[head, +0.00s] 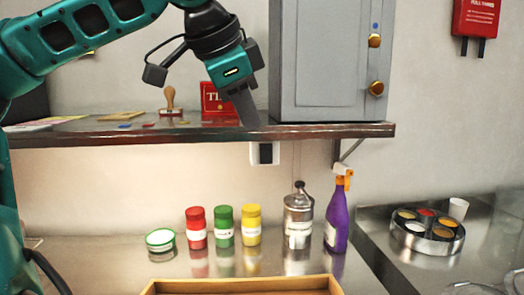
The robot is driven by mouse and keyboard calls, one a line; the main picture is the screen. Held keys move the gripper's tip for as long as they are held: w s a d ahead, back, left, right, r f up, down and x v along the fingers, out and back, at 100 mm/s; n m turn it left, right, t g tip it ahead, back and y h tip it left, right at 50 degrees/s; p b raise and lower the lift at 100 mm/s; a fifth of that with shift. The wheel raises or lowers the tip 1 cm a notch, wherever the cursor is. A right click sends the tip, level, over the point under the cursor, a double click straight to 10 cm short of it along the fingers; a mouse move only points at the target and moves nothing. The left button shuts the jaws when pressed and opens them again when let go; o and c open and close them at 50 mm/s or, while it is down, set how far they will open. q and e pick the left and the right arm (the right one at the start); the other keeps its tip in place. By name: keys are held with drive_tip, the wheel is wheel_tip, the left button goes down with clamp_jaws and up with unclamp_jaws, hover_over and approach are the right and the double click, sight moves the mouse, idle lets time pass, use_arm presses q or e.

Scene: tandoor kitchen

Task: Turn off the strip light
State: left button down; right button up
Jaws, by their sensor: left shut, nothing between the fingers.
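My left gripper (246,108) comes down from the top, shut and empty, its tips in front of the shelf (330,131) near its front edge. The strip light itself is not visible; the wall under the shelf looks warmly lit. My right gripper is out of view.
On the shelf stand a grey cabinet (322,62), a red sign (214,100) and a wooden stamp (170,102). Below are red (196,228), green (223,226) and yellow (251,225) jars, a metal canister (298,215), a purple spray bottle (337,222) and a wooden tray (240,285).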

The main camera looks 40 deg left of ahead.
sight(263, 151)
use_arm(q)
drive_tip(key=x, duration=0.4)
drive_tip(key=a+x, duration=0.1)
drive_tip(key=x, duration=0.2)
drive_tip(key=w+a+r+x, duration=0.1)
drive_tip(key=x, duration=0.3)
drive_tip(key=shift+w+a+f, duration=0.15)
drive_tip(key=shift+f, duration=0.2)
drive_tip(key=shift+w+a, duration=0.35)
drive_tip(key=shift+a, duration=0.05)
